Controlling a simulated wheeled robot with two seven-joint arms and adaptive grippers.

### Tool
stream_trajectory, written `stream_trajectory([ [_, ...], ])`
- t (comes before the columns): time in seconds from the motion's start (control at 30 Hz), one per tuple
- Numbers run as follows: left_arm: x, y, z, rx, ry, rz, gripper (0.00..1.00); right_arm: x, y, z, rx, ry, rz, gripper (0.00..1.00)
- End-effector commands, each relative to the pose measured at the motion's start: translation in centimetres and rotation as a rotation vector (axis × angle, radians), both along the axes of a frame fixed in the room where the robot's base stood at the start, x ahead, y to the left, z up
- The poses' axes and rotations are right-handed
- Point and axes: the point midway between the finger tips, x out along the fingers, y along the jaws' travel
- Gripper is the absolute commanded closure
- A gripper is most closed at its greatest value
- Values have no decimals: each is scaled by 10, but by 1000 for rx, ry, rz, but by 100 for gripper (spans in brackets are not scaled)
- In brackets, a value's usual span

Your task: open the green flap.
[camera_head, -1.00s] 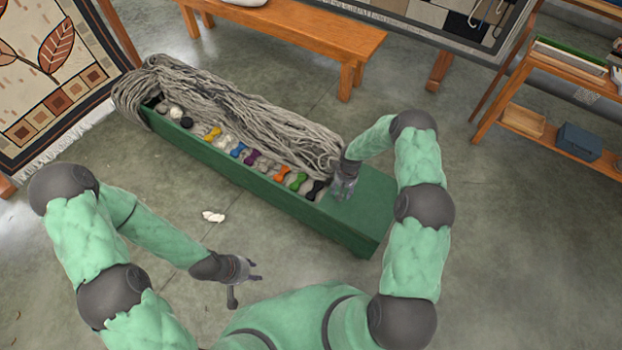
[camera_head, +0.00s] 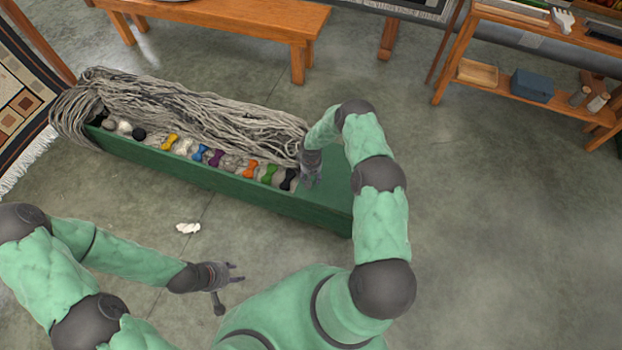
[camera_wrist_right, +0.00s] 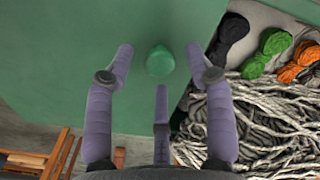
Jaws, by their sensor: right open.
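The green flap (camera_head: 333,187) is the flat, closed top at the right end of the long green box (camera_head: 210,181). In the right wrist view the flap (camera_wrist_right: 60,60) fills the upper left, with a round green knob (camera_wrist_right: 160,61) on it. My right gripper (camera_head: 311,180) is over the flap beside the yarn. Its fingers are spread around the knob in the wrist view, apart from it as far as I can see. In the head view the gripper hides the knob. My left gripper (camera_head: 232,286) is open and empty, in front of the box.
Grey yarn (camera_head: 200,115) and several coloured skeins, one orange (camera_head: 250,169), fill the open part of the box. A white scrap (camera_head: 188,228) lies on the floor. A wooden bench (camera_head: 225,20) and a shelf (camera_head: 540,85) stand behind. The floor at right is clear.

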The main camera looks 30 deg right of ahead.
Motion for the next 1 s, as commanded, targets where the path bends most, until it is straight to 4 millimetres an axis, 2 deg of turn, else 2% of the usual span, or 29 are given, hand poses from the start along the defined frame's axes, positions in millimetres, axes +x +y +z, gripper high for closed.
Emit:
stream_trajectory([
  [0.1,0,0,-3,0,0,0,60,0,0,-7,0,0,0,46],
  [0.4,0,0,-3,0,-1,0,60,0,0,-8,0,-1,0,46],
  [0.47,0,0,-3,0,-1,0,60,0,0,-8,0,-1,0,60],
  [0.6,0,0,-3,0,-1,0,60,0,0,-8,0,-1,0,99],
  [0.87,0,0,-1,0,0,0,60,-1,-1,-7,1,-3,0,100],
  [1.0,0,0,6,0,0,0,60,-8,-3,-2,7,-11,1,100],
])
